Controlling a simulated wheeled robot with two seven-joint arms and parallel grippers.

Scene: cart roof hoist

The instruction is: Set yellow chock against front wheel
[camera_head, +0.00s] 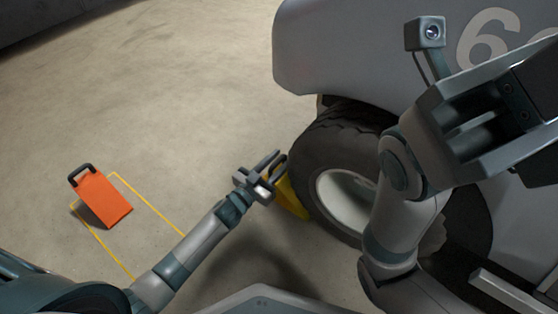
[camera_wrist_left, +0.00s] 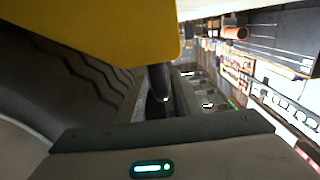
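The yellow chock (camera_head: 292,198) is low beside the front wheel (camera_head: 345,185), on the side facing my left arm. It looks close against the tyre, but I cannot tell whether they touch. My left gripper (camera_head: 272,166) is at the chock's upper end, with its fingers around the dark handle. In the left wrist view the chock (camera_wrist_left: 100,28) fills the top, and its handle (camera_wrist_left: 159,85) sits between the fingers, which look closed on it. The tyre (camera_wrist_left: 55,80) is at the left there. My right arm crosses the wheel in the foreground, and its fingertips cannot be made out.
An orange chock (camera_head: 102,199) with a black handle stands on the floor at the left, by a yellow outline (camera_head: 148,204). The grey cart body (camera_head: 340,45) rises above the wheel. The floor at the upper left is clear.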

